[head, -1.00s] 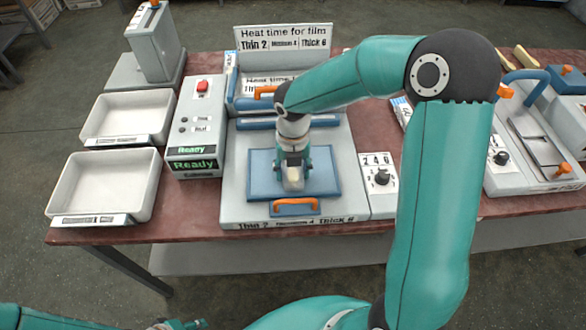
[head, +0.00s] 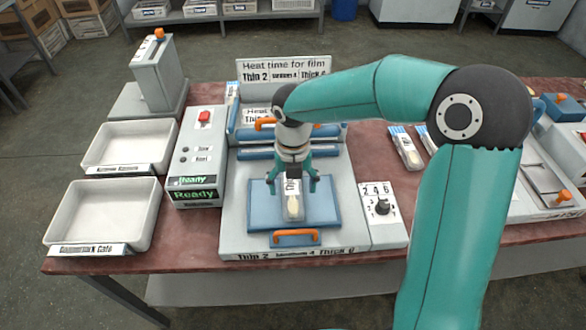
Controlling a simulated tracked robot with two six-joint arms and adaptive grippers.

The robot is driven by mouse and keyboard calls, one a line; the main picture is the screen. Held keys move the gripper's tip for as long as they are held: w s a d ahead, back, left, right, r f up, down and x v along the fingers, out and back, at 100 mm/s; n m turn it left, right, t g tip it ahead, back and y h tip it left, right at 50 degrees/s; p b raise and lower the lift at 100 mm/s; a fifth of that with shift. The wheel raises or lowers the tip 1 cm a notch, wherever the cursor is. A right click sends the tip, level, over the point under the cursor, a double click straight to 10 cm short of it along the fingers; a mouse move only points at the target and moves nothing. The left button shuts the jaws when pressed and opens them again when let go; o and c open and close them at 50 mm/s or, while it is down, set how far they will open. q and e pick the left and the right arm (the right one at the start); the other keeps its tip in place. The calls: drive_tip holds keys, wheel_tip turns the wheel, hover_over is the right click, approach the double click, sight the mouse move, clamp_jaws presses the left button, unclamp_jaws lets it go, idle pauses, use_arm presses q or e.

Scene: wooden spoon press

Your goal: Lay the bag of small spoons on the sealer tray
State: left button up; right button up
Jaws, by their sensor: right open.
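The bag of small spoons (head: 293,208) lies on the blue sealer tray (head: 262,221), near its middle, lengthwise toward the front. It is a clear packet with pale wooden pieces and a label marked in black, partly hidden by my gripper. My right gripper (head: 293,186) is above the bag's far part, with its teal fingers spread apart on both sides of it. The fingers look clear of the bag. My left gripper is out of view.
The sealer's raised lid with an orange handle (head: 264,124) stands behind the tray. A dial box (head: 382,206) is to the right, a control box reading "Ready" (head: 196,165) to the left. Two white bins (head: 100,215) stand farther left. More bags (head: 405,148) lie at right.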

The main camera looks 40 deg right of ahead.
wheel_tip(320, 180, up, 6)
drive_tip(key=shift+f, duration=0.1)
idle(0.6)
